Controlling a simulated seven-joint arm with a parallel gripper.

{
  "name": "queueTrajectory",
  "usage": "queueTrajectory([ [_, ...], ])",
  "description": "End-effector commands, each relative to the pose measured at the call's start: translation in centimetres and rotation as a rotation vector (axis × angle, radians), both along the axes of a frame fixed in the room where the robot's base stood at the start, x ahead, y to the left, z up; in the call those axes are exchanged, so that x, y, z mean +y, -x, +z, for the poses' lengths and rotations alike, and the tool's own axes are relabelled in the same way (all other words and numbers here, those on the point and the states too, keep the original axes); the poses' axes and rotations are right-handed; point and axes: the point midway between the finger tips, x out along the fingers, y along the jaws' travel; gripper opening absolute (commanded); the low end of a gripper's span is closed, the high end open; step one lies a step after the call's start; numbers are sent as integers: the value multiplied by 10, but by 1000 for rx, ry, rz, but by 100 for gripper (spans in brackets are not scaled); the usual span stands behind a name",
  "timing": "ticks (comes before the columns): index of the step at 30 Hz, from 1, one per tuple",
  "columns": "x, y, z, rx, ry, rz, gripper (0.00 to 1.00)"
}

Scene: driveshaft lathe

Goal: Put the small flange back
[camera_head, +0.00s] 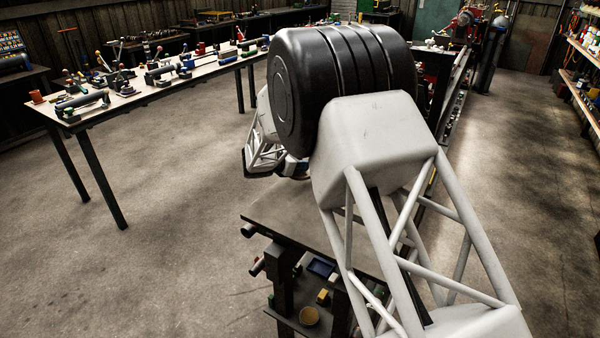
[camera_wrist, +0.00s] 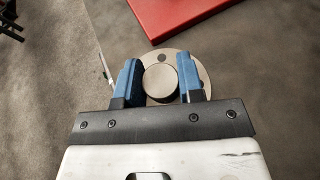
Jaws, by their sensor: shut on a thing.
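The small flange shows in the wrist view as a round grey-beige disc with a raised round hub (camera_wrist: 160,82). A dark spot, possibly a hole, shows on its plate near the top. My gripper (camera_wrist: 159,72) has one blue finger on each side of the hub and is shut on it. The flange is seen from above, and its underside is hidden. In the head view my own arm covers most of the gripper, and only a small blue part of it shows. I cannot make out the flange clearly there.
A red flat-topped object (camera_wrist: 178,12) lies just beyond the flange in the wrist view. In the head view a small workbench (camera_head: 268,216) stands below my arm. A long table (camera_head: 150,94) with several tools is at left. Open concrete floor lies between and at right.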

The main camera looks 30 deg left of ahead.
Motion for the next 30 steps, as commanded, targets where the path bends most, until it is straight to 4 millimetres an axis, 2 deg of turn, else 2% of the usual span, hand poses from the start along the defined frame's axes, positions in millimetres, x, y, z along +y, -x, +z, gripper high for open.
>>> queueTrajectory([
  [11,1,0,-1,0,0,0,0],
  [21,1,0,-30,0,0,0,0],
  [30,1,0,-34,0,-1,0,0],
])
